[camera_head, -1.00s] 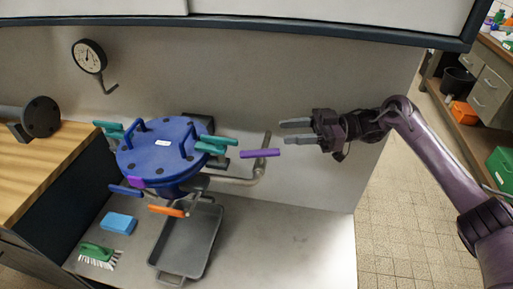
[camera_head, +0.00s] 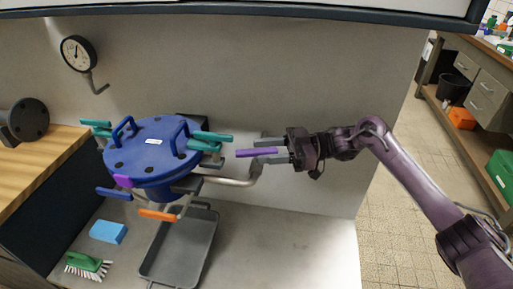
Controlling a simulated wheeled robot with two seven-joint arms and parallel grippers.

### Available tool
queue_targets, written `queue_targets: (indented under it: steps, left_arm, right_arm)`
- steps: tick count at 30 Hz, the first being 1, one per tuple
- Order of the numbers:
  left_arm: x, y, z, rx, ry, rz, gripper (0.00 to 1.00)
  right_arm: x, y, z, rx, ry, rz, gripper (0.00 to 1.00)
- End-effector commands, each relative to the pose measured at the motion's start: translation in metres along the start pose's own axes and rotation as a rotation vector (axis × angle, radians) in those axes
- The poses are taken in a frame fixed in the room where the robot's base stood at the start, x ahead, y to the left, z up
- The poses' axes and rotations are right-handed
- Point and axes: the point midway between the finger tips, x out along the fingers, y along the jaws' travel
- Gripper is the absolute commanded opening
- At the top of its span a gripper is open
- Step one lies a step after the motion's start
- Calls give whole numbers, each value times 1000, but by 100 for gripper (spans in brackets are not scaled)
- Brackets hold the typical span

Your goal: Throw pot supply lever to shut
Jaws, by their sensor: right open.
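A blue lidded pot (camera_head: 154,145) stands at the centre left, with several coloured levers around it. A purple lever (camera_head: 256,153) sits on the grey pipe (camera_head: 238,181) to the right of the pot. My right gripper (camera_head: 268,150) comes from the right and is open. Its fingers lie around the right part of the purple lever, one above and one below in the picture; contact cannot be told. Which lever is the pot supply lever is not labelled in view. My left gripper is not in view.
Teal levers (camera_head: 212,137), a blue lever (camera_head: 114,194) and an orange lever (camera_head: 158,215) stick out around the pot. A grey tray (camera_head: 180,250), a blue sponge (camera_head: 108,232) and a green brush (camera_head: 87,265) lie below. A gauge (camera_head: 78,53) hangs on the back wall.

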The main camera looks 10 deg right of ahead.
Motion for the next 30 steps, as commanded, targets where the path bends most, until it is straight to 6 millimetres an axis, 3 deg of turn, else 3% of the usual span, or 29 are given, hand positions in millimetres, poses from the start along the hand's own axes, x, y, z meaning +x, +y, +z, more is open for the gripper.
queue_targets:
  steps: [6, 15, 25, 30]
  left_arm:
    - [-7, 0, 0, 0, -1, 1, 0]
    - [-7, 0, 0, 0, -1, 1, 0]
    - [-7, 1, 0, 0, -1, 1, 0]
    - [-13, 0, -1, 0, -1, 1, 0]
  right_arm:
    - [22, 0, -1, 0, 0, 0, 42]
    - [25, 0, 0, 0, -1, 1, 42]
    - [25, 0, 0, 0, -1, 1, 0]
    - [25, 0, -2, 2, -1, 12, 0]
